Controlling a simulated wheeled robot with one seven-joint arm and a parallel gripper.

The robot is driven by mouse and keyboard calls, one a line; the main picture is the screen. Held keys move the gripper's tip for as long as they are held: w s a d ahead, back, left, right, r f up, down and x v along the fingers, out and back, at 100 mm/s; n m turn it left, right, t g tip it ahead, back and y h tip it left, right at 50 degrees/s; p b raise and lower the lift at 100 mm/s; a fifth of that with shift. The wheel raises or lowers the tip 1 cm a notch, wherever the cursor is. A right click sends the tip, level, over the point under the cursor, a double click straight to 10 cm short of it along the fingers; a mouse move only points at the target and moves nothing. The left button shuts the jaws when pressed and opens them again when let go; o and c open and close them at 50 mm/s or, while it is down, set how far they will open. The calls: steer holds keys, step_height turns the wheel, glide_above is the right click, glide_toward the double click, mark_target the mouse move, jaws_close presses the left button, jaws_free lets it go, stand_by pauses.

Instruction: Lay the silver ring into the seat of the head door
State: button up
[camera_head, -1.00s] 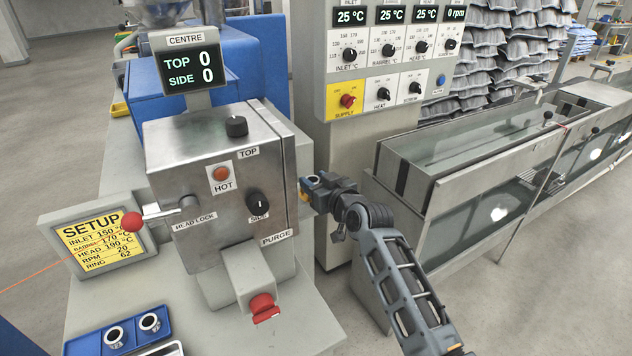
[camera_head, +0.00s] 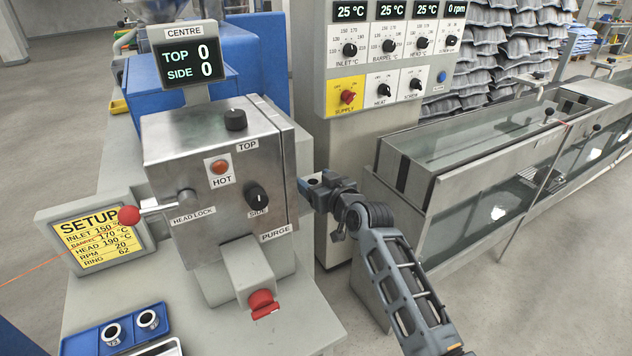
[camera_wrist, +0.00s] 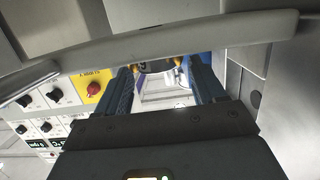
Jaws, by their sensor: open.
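Two silver rings (camera_head: 111,334) (camera_head: 148,319) sit in the blue tray (camera_head: 80,344) at the lower left. I cannot make out the seat of the head door.
The head lock lever with its red ball (camera_head: 129,215) sticks out left of the box. The purge block with a red knob (camera_head: 262,301) is below. A control cabinet (camera_head: 345,130) stands behind my gripper, and a water trough (camera_head: 470,150) is on the right.

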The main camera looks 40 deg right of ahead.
steer(key=shift+r, duration=0.25)
steer(key=v, duration=1.2)
steer(key=shift+r, duration=0.4)
steer(key=s+a+f+n+y, duration=0.1)
steer(key=s+a+f, duration=0.2)
steer(key=s+a, duration=0.45)
steer(key=s+a+f+y, duration=0.1)
steer(key=s+a+f, duration=0.3)
steer(key=s, duration=0.6)
steer(key=s+a+r+n+y, duration=0.1)
steer(key=s+a+r, duration=0.3)
steer(key=s, duration=0.4)
steer(key=s+a+r+n+y, duration=0.1)
steer(key=s+a+r, duration=0.3)
steer(key=s, duration=0.5)
steer(key=shift+a+r, duration=0.15)
steer(key=shift+a, duration=0.5)
